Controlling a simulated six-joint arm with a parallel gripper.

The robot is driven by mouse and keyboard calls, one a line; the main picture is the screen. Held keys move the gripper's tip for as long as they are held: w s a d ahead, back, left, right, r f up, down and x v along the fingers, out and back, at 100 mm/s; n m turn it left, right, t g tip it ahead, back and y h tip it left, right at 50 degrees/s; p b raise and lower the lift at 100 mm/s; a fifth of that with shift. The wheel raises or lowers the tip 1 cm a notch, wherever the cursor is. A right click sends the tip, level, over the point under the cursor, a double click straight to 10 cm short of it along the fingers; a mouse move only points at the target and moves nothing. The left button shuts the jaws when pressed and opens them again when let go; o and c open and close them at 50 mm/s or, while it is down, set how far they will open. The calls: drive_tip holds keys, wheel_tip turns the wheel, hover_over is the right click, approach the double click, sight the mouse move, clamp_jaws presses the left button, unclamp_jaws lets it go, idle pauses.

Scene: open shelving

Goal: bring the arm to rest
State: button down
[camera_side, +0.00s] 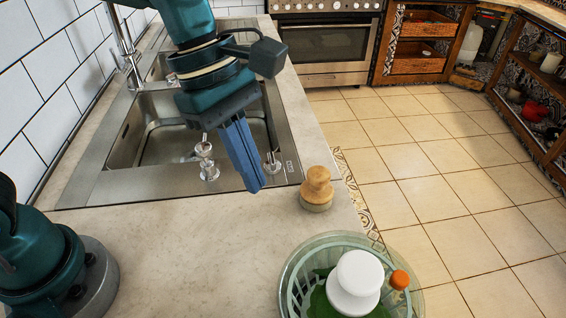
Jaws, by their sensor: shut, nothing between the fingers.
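My gripper (256,186) hangs above the near right corner of the sink, its blue fingers pointing down and slightly right. The fingers are together and hold nothing. The gripper is apart from the small wooden-topped object (317,186), which stands to its right on the counter. The fingers hide part of the sink basin behind them.
The metal sink (95,188) with a tall tap (128,50) lies under my arm. A clear bowl (294,268) with a white knob stands at the counter's front right. The grey counter (190,255) is bare at front centre. A tiled wall (45,75) bounds the left.

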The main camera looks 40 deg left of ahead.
drive_tip(key=s+a+r+m+t+y, duration=0.1)
drive_tip(key=s+a+r+m+t, duration=0.35)
drive_tip(key=a, duration=0.45)
drive_tip(key=s+a+f+m+y, duration=0.2)
drive_tip(key=s+a+f+m, duration=0.1)
drive_tip(key=m, duration=1)
drive_tip(key=shift+s+a+y, duration=0.3)
drive_tip(key=shift+s+a, duration=0.1)
drive_tip(key=shift+a, duration=0.35)
drive_tip(key=shift+t, duration=0.25)
